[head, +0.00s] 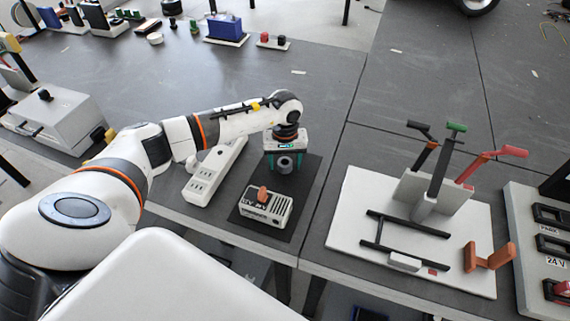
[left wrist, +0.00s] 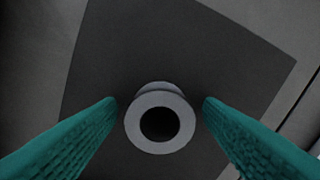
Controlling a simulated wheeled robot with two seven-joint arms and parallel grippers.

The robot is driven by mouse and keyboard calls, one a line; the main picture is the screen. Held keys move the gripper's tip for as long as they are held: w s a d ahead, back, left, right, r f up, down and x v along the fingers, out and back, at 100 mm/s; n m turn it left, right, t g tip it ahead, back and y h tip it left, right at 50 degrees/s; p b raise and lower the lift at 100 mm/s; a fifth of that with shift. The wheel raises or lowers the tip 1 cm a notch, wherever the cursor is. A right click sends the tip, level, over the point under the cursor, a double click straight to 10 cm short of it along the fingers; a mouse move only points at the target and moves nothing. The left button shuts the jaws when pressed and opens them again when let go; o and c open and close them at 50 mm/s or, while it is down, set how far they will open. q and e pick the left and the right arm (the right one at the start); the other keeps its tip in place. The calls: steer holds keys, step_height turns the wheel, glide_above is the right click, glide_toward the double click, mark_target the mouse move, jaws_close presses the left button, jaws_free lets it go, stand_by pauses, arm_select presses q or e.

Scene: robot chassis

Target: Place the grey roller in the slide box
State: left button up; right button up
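The grey roller (left wrist: 160,97) is a short hollow cylinder with a round bore, seen end-on in the left wrist view. In the head view the roller (head: 286,168) shows just below my left gripper (head: 286,159). My left gripper's teal fingers (left wrist: 160,103) are spread on either side of the roller, with a visible gap at each side. The roller is over a dark mat (head: 308,185); whether it touches the mat is unclear. A white box (head: 277,209) with an orange knob and voltage label stands nearer on that mat; I cannot tell whether it is the slide box. My right gripper is out of view.
A white power strip (head: 205,177) lies left of the mat. A white board (head: 350,232) with coloured levers stands to the right, beside a switch panel (head: 521,243). A grey box (head: 62,115) is at far left. The table behind my left gripper is largely clear.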

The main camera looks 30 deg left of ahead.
arm_select(q)
steer(key=shift+r, duration=0.1)
steer(key=c, duration=1.1)
